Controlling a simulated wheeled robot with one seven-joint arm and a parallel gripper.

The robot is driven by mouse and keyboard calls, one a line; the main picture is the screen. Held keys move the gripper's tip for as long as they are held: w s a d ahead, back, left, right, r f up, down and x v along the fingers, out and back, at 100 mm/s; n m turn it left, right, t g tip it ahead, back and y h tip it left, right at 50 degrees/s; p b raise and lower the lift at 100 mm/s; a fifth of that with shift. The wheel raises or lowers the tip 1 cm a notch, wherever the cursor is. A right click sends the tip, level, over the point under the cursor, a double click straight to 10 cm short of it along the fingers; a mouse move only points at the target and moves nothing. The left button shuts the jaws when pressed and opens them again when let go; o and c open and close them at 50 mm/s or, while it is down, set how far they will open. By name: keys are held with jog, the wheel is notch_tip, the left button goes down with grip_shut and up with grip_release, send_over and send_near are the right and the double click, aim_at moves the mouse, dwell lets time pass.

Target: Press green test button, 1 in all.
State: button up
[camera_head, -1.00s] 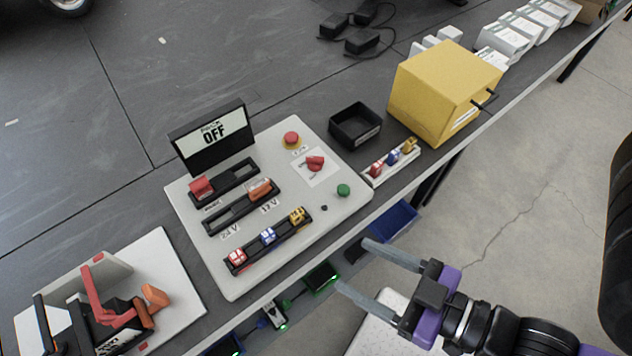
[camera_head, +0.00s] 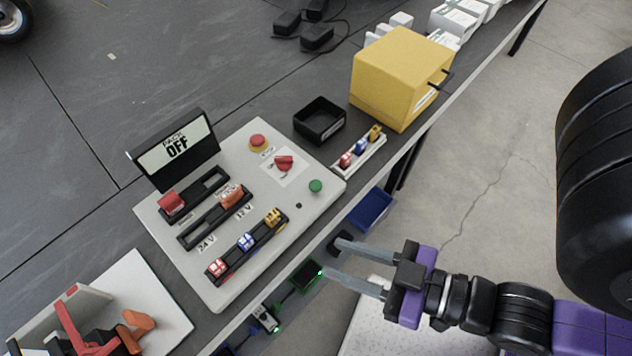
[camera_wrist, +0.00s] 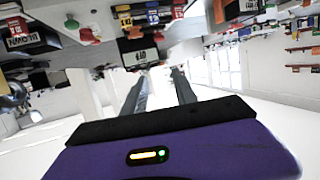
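The green button (camera_head: 315,186) is a small round knob near the right corner of the light grey panel (camera_head: 240,275). It sits below the red rotary switch (camera_head: 284,163) and apart from the red mushroom button (camera_head: 258,141). A display (camera_head: 176,148) at the panel's back reads PACK OFF. My gripper (camera_head: 336,260) is in front of the bench edge, below and to the right of the panel, touching nothing. Its two long grey fingers are apart and empty. In the wrist view the fingers (camera_wrist: 160,92) also show spread, and a small green knob (camera_wrist: 71,23) shows at the upper left.
Slotted rails with coloured plugs (camera_head: 246,241) cover the panel's left and front. A black tray (camera_head: 320,121), a plug strip (camera_head: 360,152) and a yellow box (camera_head: 401,78) stand to the right. A blue bin (camera_head: 371,208) is under the bench edge.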

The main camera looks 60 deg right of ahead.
grip_shut()
dwell(1.4)
